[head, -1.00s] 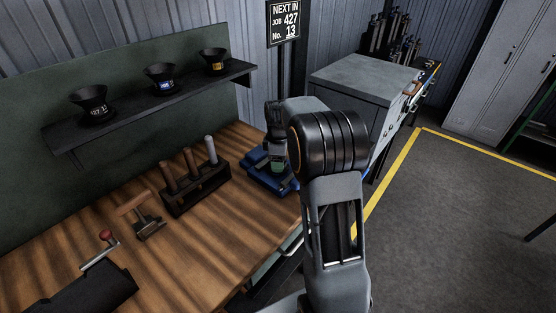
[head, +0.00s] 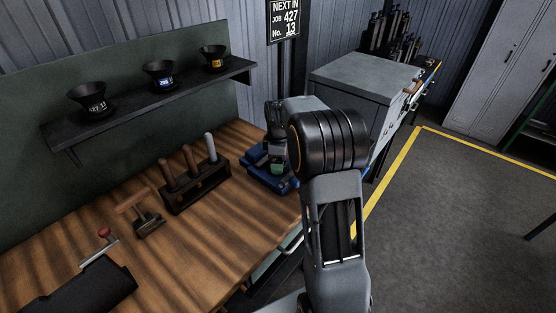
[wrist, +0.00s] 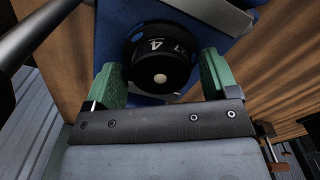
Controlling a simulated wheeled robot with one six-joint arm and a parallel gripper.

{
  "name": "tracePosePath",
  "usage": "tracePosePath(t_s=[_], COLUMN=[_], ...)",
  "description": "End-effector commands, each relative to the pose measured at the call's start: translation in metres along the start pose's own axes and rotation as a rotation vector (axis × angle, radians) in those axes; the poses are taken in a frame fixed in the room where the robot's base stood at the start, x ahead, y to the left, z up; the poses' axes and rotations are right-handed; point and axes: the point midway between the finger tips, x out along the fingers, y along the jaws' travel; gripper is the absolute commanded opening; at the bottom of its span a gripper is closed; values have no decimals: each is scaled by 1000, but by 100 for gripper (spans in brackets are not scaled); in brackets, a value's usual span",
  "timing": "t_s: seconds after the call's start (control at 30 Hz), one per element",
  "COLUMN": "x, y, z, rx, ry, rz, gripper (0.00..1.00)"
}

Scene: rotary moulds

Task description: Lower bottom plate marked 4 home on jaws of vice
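The blue vice (wrist: 113,22) lies behind the plate, and the vice also shows in the head view (head: 262,180) at the bench's right end. My gripper (head: 277,168) is low over it there. The contact between plate and jaws is hidden.
A rack (head: 197,188) with several upright handles stands left of the vice on the wooden bench (head: 190,255). A shelf (head: 150,108) with three black funnels is behind. A grey cabinet (head: 350,85) stands to the right.

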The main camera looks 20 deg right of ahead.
Motion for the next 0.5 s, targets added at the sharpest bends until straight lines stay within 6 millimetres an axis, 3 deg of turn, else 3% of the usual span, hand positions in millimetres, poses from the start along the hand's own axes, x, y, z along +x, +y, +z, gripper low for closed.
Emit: tracePosePath(t_s=[0.33,0.5], x=[1,-18], y=[-1,0], z=[0,0], rx=[0,0], ry=[-1,0], rz=[-4,-1], gripper=[88,88])
